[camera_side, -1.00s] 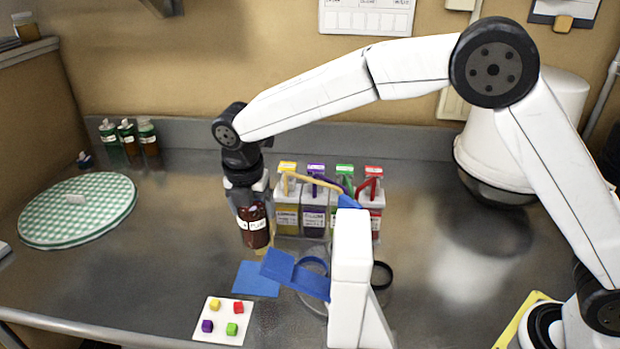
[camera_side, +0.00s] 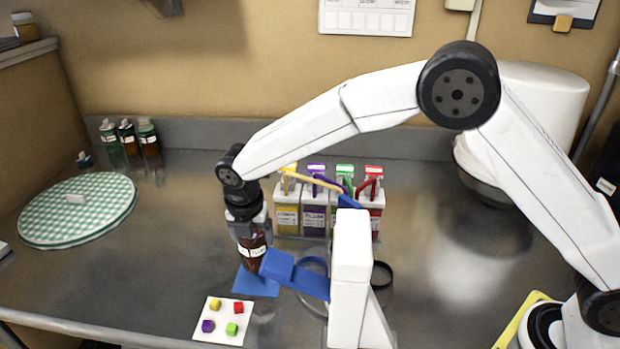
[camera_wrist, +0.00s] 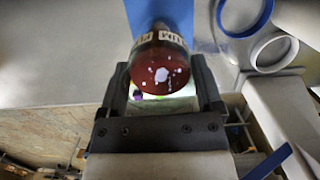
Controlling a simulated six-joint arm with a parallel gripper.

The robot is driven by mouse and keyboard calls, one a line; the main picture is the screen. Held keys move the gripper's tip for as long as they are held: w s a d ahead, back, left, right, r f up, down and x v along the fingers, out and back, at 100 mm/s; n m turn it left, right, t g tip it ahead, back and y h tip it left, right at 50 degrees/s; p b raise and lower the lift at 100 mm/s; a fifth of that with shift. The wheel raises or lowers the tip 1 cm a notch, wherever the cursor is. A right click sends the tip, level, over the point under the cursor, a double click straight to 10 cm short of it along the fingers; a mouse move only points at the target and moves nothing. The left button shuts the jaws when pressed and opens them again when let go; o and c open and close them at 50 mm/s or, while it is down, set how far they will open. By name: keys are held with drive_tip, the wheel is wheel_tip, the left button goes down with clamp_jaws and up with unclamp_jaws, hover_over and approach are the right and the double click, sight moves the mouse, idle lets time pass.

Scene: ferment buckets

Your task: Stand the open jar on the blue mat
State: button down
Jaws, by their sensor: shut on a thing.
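A dark red-brown jar with a white label (camera_side: 252,252) is held upright in my gripper (camera_side: 250,238), which is shut on it. The wrist view shows the jar (camera_wrist: 158,66) between the two fingers (camera_wrist: 160,90), with white spots on its dark red top. In the side view the jar's lower end is over the blue mat (camera_side: 257,284); I cannot tell whether it touches. The mat also shows behind the jar in the wrist view (camera_wrist: 150,12).
A blue and white fixture (camera_side: 350,270) stands just right of the mat, close to the jar. A white card with coloured cubes (camera_side: 222,320) lies in front. Several coloured-lidded containers (camera_side: 314,208) stand behind. A green checked round mat (camera_side: 100,212) lies left, with clear counter between.

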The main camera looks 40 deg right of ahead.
sight(254, 249)
drive_tip(key=shift+f, duration=1.85)
drive_tip(key=shift+f, duration=0.1)
unclamp_jaws()
wheel_tip(254, 249, up, 12)
drive_tip(key=s+a, duration=0.1)
drive_tip(key=shift+s+a, duration=0.15)
